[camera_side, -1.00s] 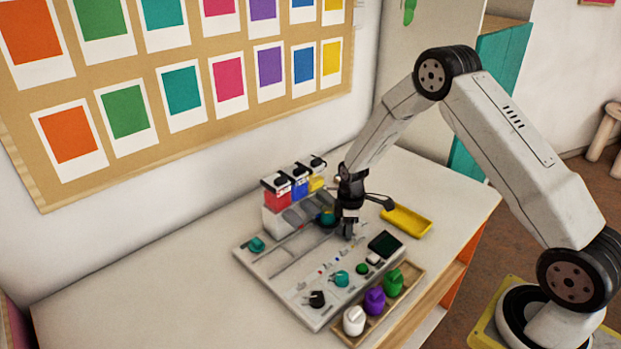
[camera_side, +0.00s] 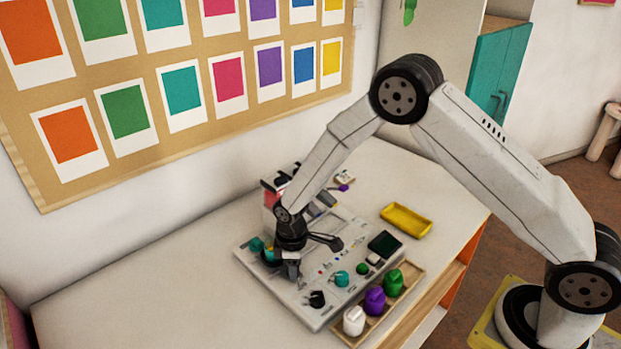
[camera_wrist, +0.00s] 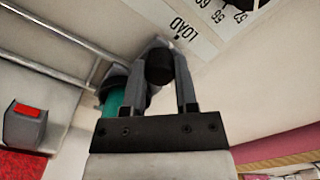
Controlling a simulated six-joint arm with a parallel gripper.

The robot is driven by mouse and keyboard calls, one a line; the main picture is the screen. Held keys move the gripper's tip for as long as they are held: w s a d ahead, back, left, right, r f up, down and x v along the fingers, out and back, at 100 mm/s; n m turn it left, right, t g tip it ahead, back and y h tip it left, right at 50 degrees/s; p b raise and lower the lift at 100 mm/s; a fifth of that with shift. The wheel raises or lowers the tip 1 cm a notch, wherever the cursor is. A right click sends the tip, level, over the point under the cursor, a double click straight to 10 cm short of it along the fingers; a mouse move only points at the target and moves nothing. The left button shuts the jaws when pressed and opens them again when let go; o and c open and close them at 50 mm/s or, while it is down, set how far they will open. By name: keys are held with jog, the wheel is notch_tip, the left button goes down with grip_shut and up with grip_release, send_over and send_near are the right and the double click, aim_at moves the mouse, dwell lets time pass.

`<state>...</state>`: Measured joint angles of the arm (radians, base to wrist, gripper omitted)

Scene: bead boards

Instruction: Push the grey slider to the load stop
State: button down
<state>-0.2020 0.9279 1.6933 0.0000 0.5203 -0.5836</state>
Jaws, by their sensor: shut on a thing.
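The pale board (camera_side: 320,317) lies on the table in the side view. My gripper (camera_side: 292,276) is low over its left part and hides the slider's grip there. In the wrist view, my gripper (camera_wrist: 160,62) is shut on the dark grip of the grey slider (camera_wrist: 158,70). The fingertips are beside the printed LOAD label (camera_wrist: 181,29). Two metal rails (camera_wrist: 62,42) run toward the slider from the left. A teal part (camera_wrist: 116,98) shows partly behind the fingers. I cannot tell whether the slider touches its stop.
Bead containers, one red (camera_side: 270,198), stand behind the board, partly hidden by my arm. A yellow tray (camera_side: 406,220) lies to the right. The table left of the board is clear.

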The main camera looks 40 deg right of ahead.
jog(key=shift+a, duration=0.55)
jog(key=shift+c, duration=1.8)
grip_release()
jog(key=shift+r, duration=0.15)
jog(key=shift+r, duration=3.8)
jog(key=shift+r, duration=0.1)
jog(key=s+d+r+m+t, duration=0.1)
jog(key=s+d+r+m, duration=0.3)
jog(key=s, duration=0.4)
jog(key=s+d+r+m+t, duration=0.1)
jog(key=s+d+r+m, duration=0.3)
jog(key=s, duration=0.5)
jog(key=shift+s+d+r+m+t, duration=0.3)
jog(key=shift+d+m, duration=0.2)
jog(key=shift+d, duration=0.75)
